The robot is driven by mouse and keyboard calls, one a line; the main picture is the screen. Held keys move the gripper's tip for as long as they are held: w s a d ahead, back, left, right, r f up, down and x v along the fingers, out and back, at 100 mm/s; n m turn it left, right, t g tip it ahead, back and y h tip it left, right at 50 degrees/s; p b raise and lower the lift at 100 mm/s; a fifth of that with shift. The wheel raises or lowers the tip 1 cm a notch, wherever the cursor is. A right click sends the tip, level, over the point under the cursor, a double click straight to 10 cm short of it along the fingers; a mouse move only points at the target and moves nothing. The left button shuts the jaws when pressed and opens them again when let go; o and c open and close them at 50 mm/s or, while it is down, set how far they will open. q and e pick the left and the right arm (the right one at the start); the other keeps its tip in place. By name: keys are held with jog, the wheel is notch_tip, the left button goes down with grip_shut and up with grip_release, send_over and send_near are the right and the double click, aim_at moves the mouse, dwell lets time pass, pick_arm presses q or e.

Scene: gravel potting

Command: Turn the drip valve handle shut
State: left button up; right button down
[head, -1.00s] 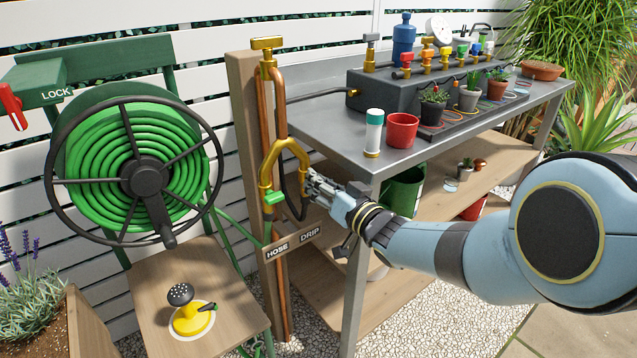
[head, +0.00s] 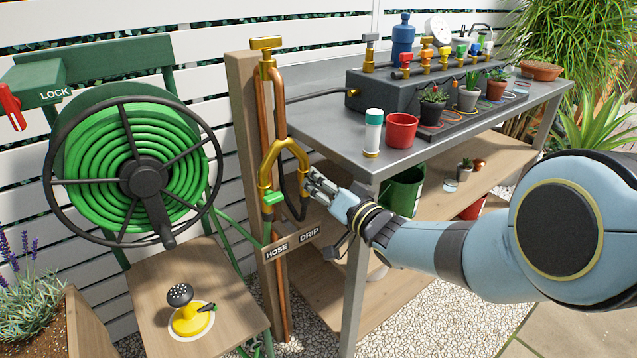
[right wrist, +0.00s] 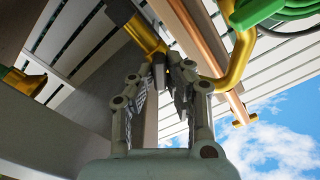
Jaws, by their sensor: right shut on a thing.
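The brass Y-shaped splitter (head: 284,149) sits on the wooden post, above the HOSE and DRIP labels (head: 309,232). Its left branch carries a green handle (head: 274,198), which also shows at the top of the right wrist view (right wrist: 255,12). My right gripper (head: 313,181) is at the right branch, above the DRIP label. In the right wrist view its fingers (right wrist: 168,70) are closed together against the brass branch (right wrist: 138,30). My left gripper is out of view.
The metal bench (head: 345,148) stands close to the right of my gripper, with a red cup (head: 401,131) and a white-and-green bottle (head: 373,133) near its edge. The green hose reel (head: 140,180) is at the left. A copper pipe (head: 281,290) runs down the post.

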jog(key=c, duration=1.3)
grip_release()
jog(key=shift+c, duration=0.2)
jog(key=s+d+n+p, duration=0.6)
jog(key=s+n+p, duration=0.1)
jog(key=s+p, duration=0.2)
jog(key=s+d+f+m+g+h, duration=0.2)
jog(key=s+d+f+h, duration=0.2)
jog(key=s+d+f, duration=0.2)
jog(key=s+d+f+m+g+h, duration=0.1)
jog(key=s+d+f+m+h, duration=0.1)
jog(key=s+d+f+h, duration=0.2)
jog(key=s+d+f, duration=0.3)
jog(key=s+f, duration=0.3)
jog(key=f, duration=0.4)
jog(key=shift+s+f+g, duration=0.15)
jog(key=shift+s+g, duration=0.05)
jog(key=shift+g, duration=0.2)
